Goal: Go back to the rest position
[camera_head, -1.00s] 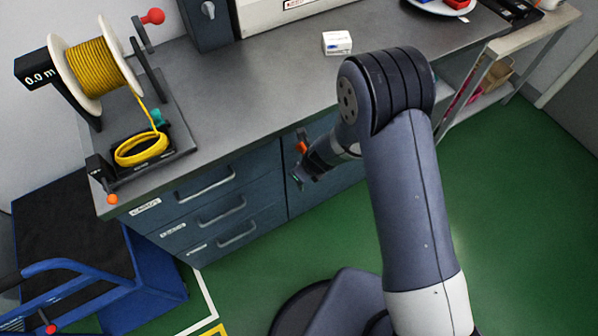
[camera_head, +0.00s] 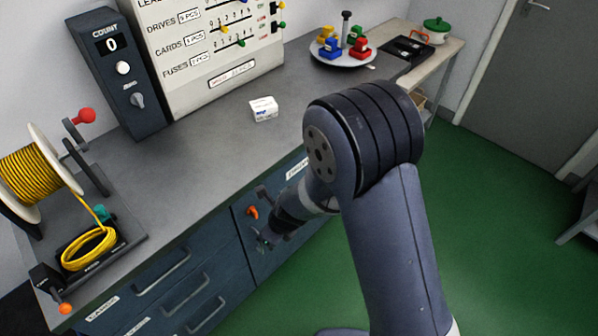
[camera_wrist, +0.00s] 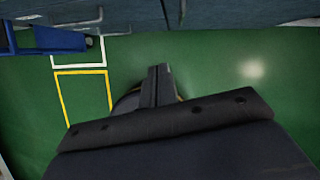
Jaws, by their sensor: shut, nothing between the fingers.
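My gripper (camera_head: 264,243) hangs in front of the workbench's drawer side, below the edge of the grey worktop (camera_head: 190,190). My arm folds down to it from the dark shoulder joint at the middle of the head view. In the wrist view my gripper (camera_wrist: 160,72) points over the green floor, with its two fingers together and nothing between them. Part of the wrist is hidden behind my arm in the head view.
The bench carries a yellow cable reel (camera_head: 35,178), a count box (camera_head: 125,75), a small white box (camera_head: 264,108) and a round tray (camera_head: 345,62) with coloured pieces. Drawers (camera_head: 165,285) face the arm.

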